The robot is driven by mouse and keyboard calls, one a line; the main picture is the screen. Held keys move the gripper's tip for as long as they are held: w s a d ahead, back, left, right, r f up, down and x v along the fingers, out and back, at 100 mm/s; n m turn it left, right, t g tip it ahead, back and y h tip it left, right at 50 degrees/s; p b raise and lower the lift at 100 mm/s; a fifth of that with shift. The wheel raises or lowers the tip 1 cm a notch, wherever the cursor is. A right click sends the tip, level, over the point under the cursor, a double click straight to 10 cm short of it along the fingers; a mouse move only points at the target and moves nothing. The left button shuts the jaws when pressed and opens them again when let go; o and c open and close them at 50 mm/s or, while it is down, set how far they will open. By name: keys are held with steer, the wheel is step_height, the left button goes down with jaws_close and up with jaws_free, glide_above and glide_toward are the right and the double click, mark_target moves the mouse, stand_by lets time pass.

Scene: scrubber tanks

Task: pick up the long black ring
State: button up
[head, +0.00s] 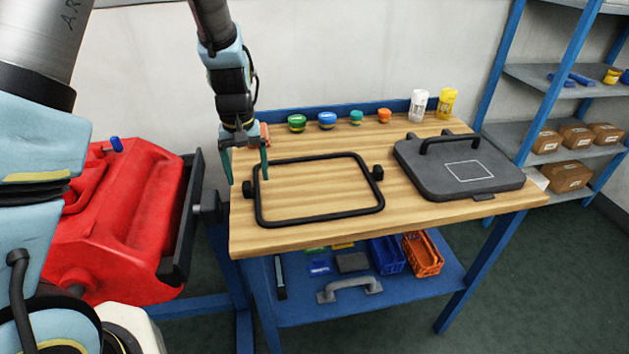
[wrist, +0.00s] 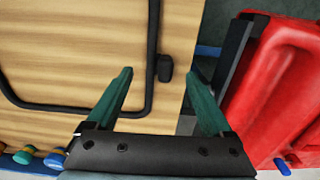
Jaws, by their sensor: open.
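The long black ring (head: 318,217) is a rectangular frame of thin black bar with rounded corners, lying flat on the wooden table top. It has a small black knob on its left side and another on its right. My gripper (head: 248,178) is open and empty over the ring's left end, close to the left knob. In the wrist view the ring's side bar (wrist: 152,45) and knob lie between the two green fingers of my gripper (wrist: 160,74). I cannot tell the exact height of the fingertips above the bar.
A dark grey lid (head: 430,180) with a handle lies on the right of the wooden table (head: 310,238). Several small coloured caps and two bottles line the back edge. A red tank (head: 120,220) stands left, close to the table's edge. Blue shelves (head: 560,80) stand right.

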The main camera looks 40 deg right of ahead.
mark_target(250, 183)
steer(key=shift+w+d+f+p, duration=0.15)
steer(key=shift+f+p, duration=0.45)
steer(key=shift+f, duration=1.4)
jaws_close()
